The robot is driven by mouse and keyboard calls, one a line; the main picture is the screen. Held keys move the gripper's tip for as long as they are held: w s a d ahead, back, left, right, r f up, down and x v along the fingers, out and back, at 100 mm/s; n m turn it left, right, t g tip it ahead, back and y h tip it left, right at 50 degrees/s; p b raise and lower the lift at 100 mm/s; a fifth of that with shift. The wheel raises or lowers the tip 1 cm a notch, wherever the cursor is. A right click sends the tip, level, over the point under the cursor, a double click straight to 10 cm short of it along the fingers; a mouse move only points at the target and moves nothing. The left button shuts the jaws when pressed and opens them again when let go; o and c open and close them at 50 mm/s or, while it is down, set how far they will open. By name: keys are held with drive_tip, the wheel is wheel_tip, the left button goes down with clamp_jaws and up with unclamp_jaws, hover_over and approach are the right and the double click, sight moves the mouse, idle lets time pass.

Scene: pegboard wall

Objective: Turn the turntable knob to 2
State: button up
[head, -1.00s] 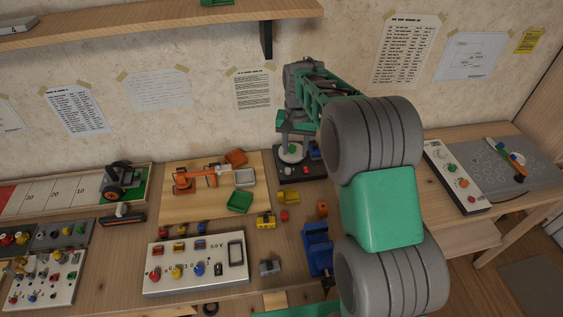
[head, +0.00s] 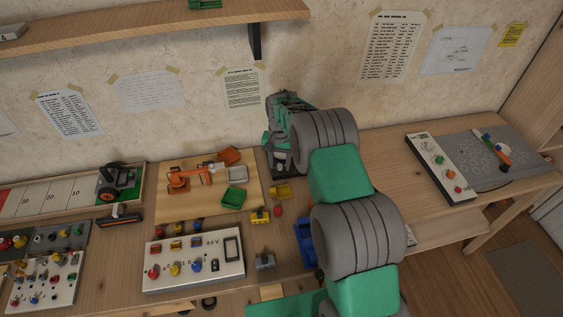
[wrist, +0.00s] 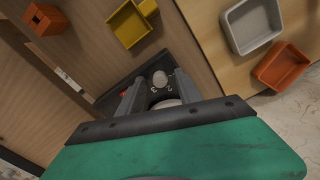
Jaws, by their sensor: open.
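The turntable's dark base (wrist: 120,90) shows in the wrist view, partly covered by my gripper. A pale round knob (wrist: 160,78) stands on a dark dial with small white numerals, a 3 among them. I cannot read the knob's setting. My gripper (wrist: 158,92) is open, its two grey fingers spread on either side of the dial area. A second pale round part (wrist: 166,103) lies nearer the palm, partly hidden. In the head view my gripper (head: 278,150) is at the back of the table, and my arm hides most of the turntable.
A yellow tray (wrist: 129,24), a grey tray (wrist: 252,24) and an orange tray (wrist: 281,66) lie near the turntable. A white control panel (head: 194,262) stands at the front. Another panel (head: 436,168) is at the right. Bare tabletop lies right of my arm.

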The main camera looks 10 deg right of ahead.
clamp_jaws()
idle(0.3)
